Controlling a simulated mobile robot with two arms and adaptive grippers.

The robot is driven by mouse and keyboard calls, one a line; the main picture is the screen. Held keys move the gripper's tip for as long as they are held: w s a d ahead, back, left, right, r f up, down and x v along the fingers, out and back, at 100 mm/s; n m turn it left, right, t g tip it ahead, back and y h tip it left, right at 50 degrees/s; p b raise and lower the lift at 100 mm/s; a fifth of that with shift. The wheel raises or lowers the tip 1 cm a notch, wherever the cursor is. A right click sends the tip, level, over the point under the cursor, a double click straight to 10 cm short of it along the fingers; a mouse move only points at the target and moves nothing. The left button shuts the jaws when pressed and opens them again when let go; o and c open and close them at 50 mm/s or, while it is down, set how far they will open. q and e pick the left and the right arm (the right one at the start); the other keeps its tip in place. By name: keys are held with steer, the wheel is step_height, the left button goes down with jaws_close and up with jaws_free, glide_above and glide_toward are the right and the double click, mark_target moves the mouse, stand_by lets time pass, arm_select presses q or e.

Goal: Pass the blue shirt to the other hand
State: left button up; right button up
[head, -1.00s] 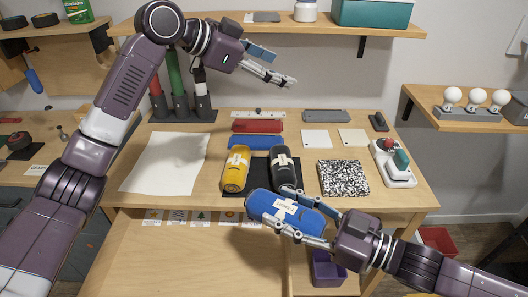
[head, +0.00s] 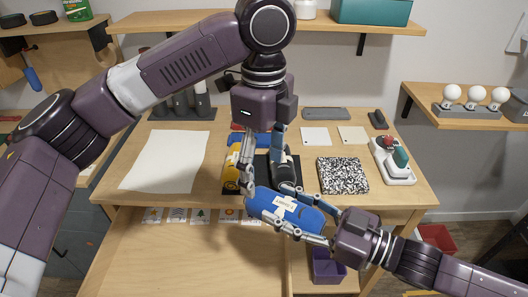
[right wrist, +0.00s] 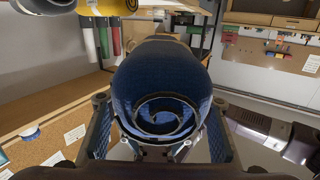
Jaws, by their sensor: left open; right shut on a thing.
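The blue shirt (head: 288,210), a rolled blue bundle with a pale label band, is held above the front of the table. My right gripper (head: 316,222) is shut on its right part. In the right wrist view the shirt's rolled end (right wrist: 160,110) shows as a spiral between my fingers. My left gripper (head: 262,190) points down, open, with its fingertips close to the shirt's left end. I cannot tell whether they touch it.
A yellow roll (head: 232,168) and a black roll (head: 287,172) lie on the table behind the shirt, partly hidden by my left fingers. A white sheet (head: 165,160) lies left, a speckled pad (head: 342,176) right. An open drawer (head: 190,260) with cards is below.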

mark_target(263, 194)
arm_select(q)
step_height(263, 194, down, 8)
steer(key=shift+f, duration=0.1)
stand_by(0.4)
steer(key=c, duration=1.2)
steer(key=shift+c, duration=0.8)
arm_select(e)
steer(key=o, duration=1.4)
steer(key=shift+c, duration=0.2)
steer(key=shift+d, duration=0.1)
